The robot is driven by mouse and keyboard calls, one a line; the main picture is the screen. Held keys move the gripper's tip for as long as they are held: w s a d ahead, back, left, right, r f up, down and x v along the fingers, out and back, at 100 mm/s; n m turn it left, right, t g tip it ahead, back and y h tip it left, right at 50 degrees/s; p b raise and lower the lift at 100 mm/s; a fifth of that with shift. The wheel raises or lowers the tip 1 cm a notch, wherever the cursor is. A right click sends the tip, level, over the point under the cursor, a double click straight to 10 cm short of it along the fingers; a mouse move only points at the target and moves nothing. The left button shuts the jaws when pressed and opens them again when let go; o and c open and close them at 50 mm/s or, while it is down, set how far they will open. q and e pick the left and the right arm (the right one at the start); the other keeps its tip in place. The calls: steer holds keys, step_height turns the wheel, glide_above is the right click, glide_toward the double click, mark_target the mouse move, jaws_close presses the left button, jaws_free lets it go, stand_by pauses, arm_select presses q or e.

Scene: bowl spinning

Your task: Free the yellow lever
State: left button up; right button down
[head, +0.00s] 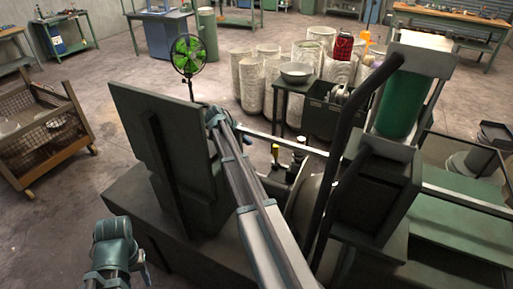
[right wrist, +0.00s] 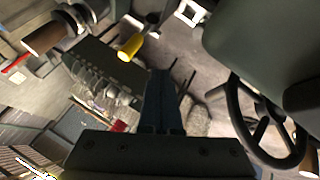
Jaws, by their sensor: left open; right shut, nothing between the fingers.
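The yellow lever end (right wrist: 130,47) shows in the right wrist view, up and left of my fingertips and apart from them. It is a short yellow cylinder on a thin rod. My right gripper (right wrist: 161,76) is shut and empty, its dark fingers pointing up the picture. My right gripper cannot be made out there. My left gripper (head: 118,272) is open at the lower left, away from the levers.
A handwheel (right wrist: 262,125) and a dark green machine body are at the right in the wrist view. In the head view, a green panel (head: 165,150) and the machine frame crowd the levers. A bowl (head: 296,72) sits on a stand behind. Open floor lies left.

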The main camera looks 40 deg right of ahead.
mark_target(276, 156)
arm_select(q)
step_height(276, 156, down, 7)
steer(key=b, duration=0.6)
arm_select(e)
steer(key=s+d+f, duration=0.2)
steer(key=d+f, duration=0.5)
steer(key=d, duration=0.2)
steer(key=shift+s+d+f, duration=0.1)
